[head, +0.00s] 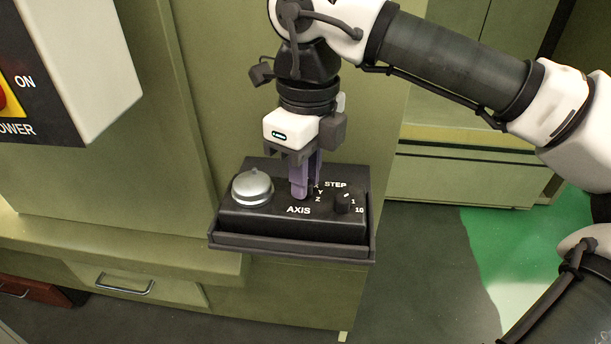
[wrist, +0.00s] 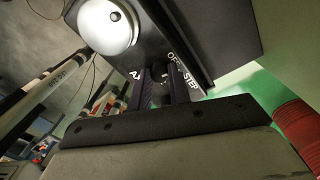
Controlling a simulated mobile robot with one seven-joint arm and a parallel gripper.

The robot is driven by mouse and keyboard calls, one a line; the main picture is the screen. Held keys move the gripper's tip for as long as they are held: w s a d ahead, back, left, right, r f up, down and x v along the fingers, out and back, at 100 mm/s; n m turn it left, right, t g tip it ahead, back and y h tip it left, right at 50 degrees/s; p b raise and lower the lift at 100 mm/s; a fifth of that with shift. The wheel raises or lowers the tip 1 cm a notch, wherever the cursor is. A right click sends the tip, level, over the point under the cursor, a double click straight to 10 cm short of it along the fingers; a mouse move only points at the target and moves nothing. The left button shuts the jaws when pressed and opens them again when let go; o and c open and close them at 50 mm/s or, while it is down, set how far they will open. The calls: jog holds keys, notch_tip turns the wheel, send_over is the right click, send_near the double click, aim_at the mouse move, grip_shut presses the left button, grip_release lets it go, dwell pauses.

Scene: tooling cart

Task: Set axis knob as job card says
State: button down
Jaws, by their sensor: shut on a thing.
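The black control pendant (head: 290,222) sits on a dark ledge against the green machine. My gripper (head: 303,190) points down with its purple fingers shut around the axis knob, above the "AXIS" label. The fingers hide the knob in the head view. In the wrist view, the dark axis knob (wrist: 161,74) shows between the two fingers. I cannot tell which letter the knob points to. No job card is visible.
The small step knob (head: 343,202) is close on the right of my fingers, marked 1 and 10. A silver round dial (head: 252,187) is on the left of the pendant. A grey power box (head: 95,70) with an ON switch juts out at the upper left.

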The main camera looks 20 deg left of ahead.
aim_at(309, 180)
jog(key=m+b, duration=0.1)
jog(key=m, duration=0.4)
jog(key=shift+b, duration=0.4)
dwell(0.3)
jog(key=c, duration=1.3)
grip_release()
jog(key=shift+r, duration=0.15)
notch_tip(309, 180, up, 14)
jog(key=p, duration=0.2)
jog(key=shift+w+d+f, duration=0.15)
jog(key=shift+w+f, duration=0.05)
